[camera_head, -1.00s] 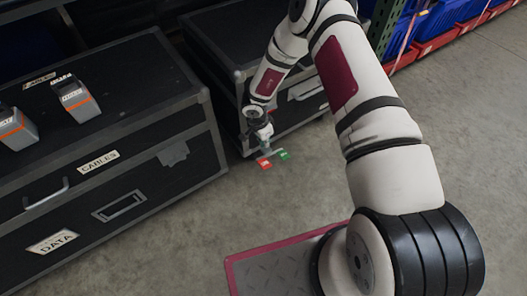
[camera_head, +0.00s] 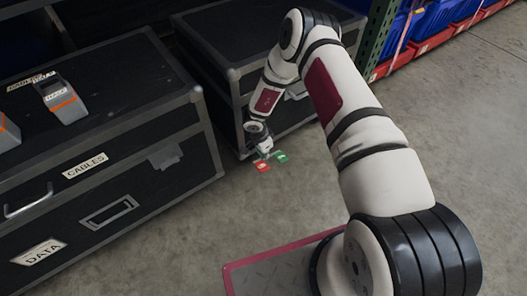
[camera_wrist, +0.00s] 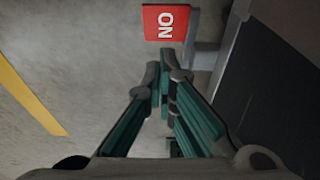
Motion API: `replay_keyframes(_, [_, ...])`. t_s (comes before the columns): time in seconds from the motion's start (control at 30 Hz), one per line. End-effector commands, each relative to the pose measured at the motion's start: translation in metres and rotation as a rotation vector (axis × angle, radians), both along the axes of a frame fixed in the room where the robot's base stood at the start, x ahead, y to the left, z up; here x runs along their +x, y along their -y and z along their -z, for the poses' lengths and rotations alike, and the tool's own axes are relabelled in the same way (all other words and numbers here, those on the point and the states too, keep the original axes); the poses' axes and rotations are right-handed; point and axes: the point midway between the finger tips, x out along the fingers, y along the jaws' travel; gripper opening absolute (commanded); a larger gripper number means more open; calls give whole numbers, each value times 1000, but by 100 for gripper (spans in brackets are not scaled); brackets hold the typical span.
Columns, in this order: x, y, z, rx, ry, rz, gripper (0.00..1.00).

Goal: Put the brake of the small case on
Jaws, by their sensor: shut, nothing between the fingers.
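The small case (camera_head: 226,62) is the dark, metal-edged case at the back, partly covered by my arm. My gripper (camera_head: 265,151) is pointed down right by these tabs. In the wrist view, my gripper (camera_wrist: 166,68) is shut and empty, with its tips just short of the red tab (camera_wrist: 166,22), which bears the letters N and O sideways. Whether the tips touch it I cannot tell. The green tab is not visible in the wrist view.
A larger dark case (camera_head: 120,130) labelled CABLES and DATA stands at the left, with grey-orange devices on top. Blue and red bins (camera_head: 430,40) stand on a rack at the back right. The concrete floor (camera_head: 460,130) to the right is clear.

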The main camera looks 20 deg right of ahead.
Motion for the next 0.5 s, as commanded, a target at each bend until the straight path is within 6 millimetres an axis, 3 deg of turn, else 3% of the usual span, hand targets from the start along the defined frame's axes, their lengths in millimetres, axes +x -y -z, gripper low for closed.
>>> replay_keyframes(0.03, [0, 2, 15, -1, -2, 0, 0])
replay_keyframes(0.2, [-1, -2, 38, 1, 0, -1, 0])
replay_keyframes(0.5, [-2, -5, 53, 0, 0, 0, 0])
